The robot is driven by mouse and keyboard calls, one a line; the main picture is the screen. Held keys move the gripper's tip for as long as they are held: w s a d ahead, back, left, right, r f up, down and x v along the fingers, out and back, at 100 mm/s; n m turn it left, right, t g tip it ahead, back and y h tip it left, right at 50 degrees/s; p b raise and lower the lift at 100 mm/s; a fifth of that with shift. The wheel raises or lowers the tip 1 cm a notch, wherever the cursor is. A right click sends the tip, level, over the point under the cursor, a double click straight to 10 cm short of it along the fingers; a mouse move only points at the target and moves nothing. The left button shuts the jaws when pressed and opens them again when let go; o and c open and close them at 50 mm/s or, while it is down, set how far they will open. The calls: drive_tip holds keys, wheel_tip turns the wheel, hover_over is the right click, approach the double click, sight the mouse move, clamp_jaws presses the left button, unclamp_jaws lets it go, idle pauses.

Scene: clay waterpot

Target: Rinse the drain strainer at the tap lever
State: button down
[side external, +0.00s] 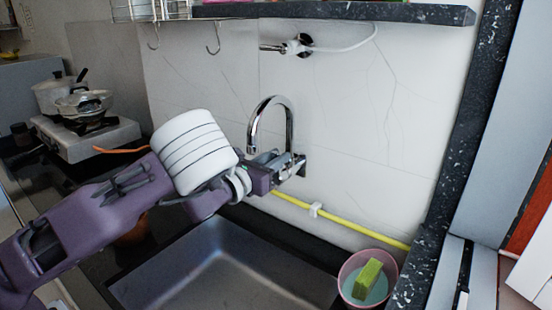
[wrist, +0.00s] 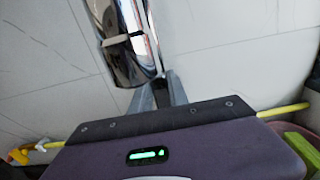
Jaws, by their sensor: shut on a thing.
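The chrome tap (side external: 288,122) stands on the tiled wall, its curved spout over the sink. My gripper (side external: 287,165) is at the tap's base, below the spout, shut on the tap lever, which is mostly hidden by the fingers. In the wrist view the tap's shiny chrome body (wrist: 128,62) fills the top middle, and my fingers (wrist: 162,88) close right beside it. I cannot make out the drain strainer; the near part of the sink is hidden or out of the picture.
The steel sink (side external: 215,270) lies below my arm. A pink bowl (side external: 349,266) with a green sponge (side external: 367,279) stands at its right. A yellow pipe (side external: 360,229) runs along the wall. A stove with pots (side external: 82,103) is at left; a shelf (side external: 340,12) is above.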

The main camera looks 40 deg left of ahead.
drive_tip(key=d+m, duration=0.1)
drive_tip(key=m, duration=0.2)
drive_tip(key=shift+d+f, duration=0.2)
drive_tip(key=shift+d, duration=0.2)
drive_tip(key=c, duration=1.3)
unclamp_jaws()
drive_tip(key=shift+s, duration=0.1)
